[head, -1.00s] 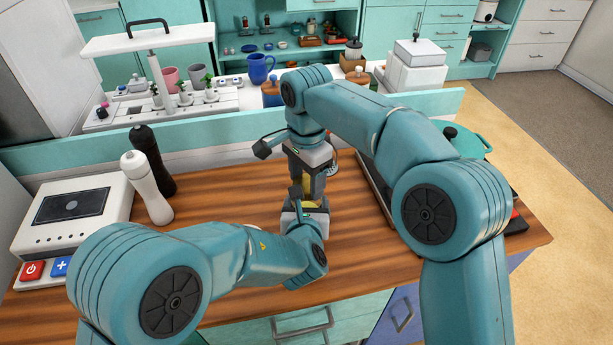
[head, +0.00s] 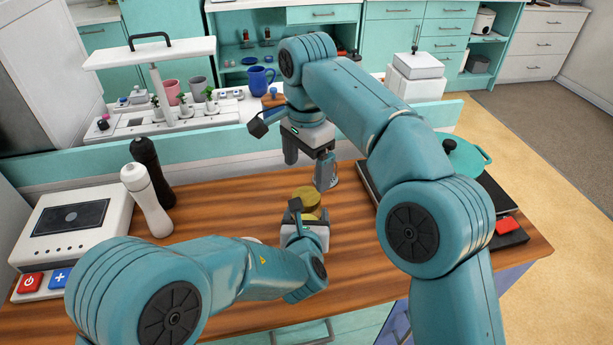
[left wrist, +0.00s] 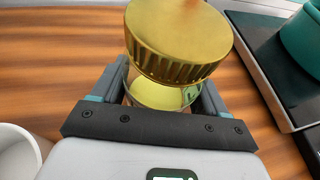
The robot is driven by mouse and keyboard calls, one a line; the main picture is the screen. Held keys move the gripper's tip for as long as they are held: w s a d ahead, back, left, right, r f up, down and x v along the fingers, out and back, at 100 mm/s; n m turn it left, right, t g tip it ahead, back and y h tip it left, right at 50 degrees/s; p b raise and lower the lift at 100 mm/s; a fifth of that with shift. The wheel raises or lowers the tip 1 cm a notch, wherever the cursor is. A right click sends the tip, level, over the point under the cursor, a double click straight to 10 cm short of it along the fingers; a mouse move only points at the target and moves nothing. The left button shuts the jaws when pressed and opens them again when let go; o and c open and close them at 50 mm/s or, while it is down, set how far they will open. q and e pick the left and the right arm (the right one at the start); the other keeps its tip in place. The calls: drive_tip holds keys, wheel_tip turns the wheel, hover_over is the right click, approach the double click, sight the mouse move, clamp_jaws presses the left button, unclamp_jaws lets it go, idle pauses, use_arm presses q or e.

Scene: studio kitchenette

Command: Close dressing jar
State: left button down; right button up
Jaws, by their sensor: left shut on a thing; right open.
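The dressing jar (left wrist: 160,93) is a clear glass jar with yellow contents. Its ribbed gold lid (left wrist: 178,42) is on top and also shows in the head view (head: 303,195). In the left wrist view the lid looks offset to the right and tilted; I cannot tell whether it is fully seated. My left gripper (left wrist: 155,98) is shut on the jar's glass body, one finger on each side. My right gripper (head: 308,166) is open and empty, above and behind the lid, apart from it. The jar's lower part is mostly hidden by my left gripper in the head view.
A white round vessel (left wrist: 15,155) stands left of the jar. A dark hob (head: 365,182) with a teal pot (head: 462,158) is at the right. White (head: 147,200) and black (head: 150,172) mills stand at the left. Bare wooden counter (head: 230,205) lies between.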

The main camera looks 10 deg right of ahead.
drive_tip(key=shift+r, duration=0.2)
use_arm(q)
unclamp_jaws()
use_arm(e)
drive_tip(key=shift+f+b, duration=0.4)
use_arm(q)
drive_tip(key=v, duration=1.2)
drive_tip(key=shift+r, duration=0.15)
